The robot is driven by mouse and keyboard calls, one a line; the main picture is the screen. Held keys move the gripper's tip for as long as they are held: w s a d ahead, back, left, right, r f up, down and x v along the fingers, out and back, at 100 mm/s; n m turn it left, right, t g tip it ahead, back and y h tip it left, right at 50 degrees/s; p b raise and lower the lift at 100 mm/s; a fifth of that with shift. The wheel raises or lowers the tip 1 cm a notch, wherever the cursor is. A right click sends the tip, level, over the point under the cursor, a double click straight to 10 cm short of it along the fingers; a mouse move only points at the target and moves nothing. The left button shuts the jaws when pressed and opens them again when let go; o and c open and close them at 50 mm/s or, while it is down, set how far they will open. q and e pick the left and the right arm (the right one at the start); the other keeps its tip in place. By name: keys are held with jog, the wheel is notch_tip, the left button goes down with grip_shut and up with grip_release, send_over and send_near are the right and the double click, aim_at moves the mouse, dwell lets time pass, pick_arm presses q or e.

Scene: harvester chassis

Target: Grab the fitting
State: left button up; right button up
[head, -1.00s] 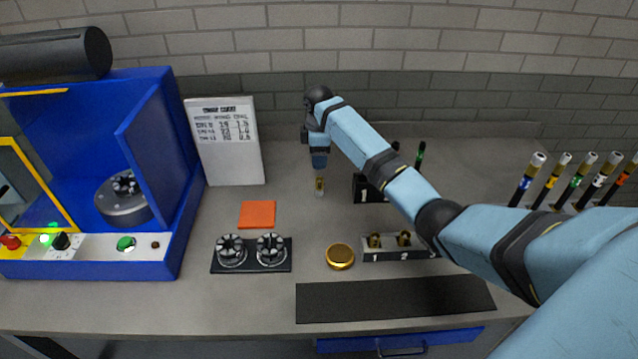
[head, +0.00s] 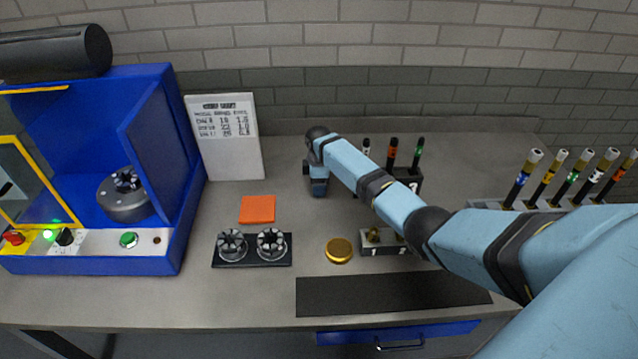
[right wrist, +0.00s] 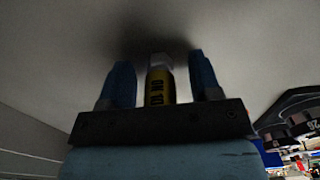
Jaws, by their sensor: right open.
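My right gripper (head: 318,189) is low over the bench behind the orange square. In the right wrist view its two blue fingers (right wrist: 161,66) are open, one on each side of a small cylindrical piece (right wrist: 158,88). That piece has a pale end and a yellow band with dark lettering. A gap shows on both sides of it. I cannot tell whether it is the fitting. In the head view the gripper hides it. Small brass pieces (head: 374,235) sit in a grey holder (head: 375,251), partly hidden by my right arm. My left gripper is not in view.
An orange square (head: 257,209), a black tray (head: 252,262) with two chucks, a gold disc (head: 339,250) and a dark mat (head: 385,294) lie in front. A blue machine (head: 90,262) stands left. Banded tools (head: 519,180) stand in a rack right.

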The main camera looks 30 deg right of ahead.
jog(key=c, duration=1)
